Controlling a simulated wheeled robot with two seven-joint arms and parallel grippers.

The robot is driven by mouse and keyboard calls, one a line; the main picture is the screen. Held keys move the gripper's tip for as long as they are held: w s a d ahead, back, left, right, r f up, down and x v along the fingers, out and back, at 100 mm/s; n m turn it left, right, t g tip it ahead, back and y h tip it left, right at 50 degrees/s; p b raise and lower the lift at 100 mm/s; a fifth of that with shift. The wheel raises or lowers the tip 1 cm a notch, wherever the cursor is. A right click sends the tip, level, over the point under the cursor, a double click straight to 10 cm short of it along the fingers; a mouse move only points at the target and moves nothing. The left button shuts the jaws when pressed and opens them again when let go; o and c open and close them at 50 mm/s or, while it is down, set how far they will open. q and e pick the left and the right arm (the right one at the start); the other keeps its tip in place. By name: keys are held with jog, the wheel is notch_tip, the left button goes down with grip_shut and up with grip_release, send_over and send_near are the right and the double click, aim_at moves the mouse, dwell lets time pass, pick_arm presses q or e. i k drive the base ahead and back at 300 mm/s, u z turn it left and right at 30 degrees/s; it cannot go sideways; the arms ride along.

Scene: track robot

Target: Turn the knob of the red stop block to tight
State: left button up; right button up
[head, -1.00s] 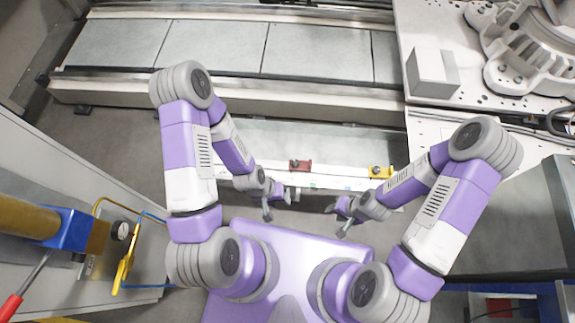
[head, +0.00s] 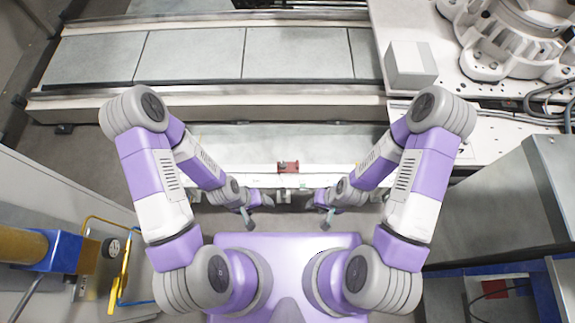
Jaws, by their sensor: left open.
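The red stop block (head: 288,167) sits on the pale rail (head: 265,180) in front of me, near the middle of the head view. It is small here, and I cannot make out its knob or which way the knob is turned. My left gripper (head: 257,211) is open and empty, below and left of the red block. My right gripper (head: 319,212) looks open and empty, below and right of it. Both grippers are apart from the block, on the near side of the rail.
A conveyor (head: 190,55) runs across the back. A grey box (head: 410,65) stands on the white machine table at right. A cabinet with a gauge (head: 113,246) and yellow handle is at left. Beside the red block, the rail is clear between my arms.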

aim_at(283, 164)
jog(key=u, duration=2.5)
jog(key=k, duration=0.85)
jog(key=z, duration=0.8)
jog(key=i, duration=0.5)
jog(key=z, duration=0.05)
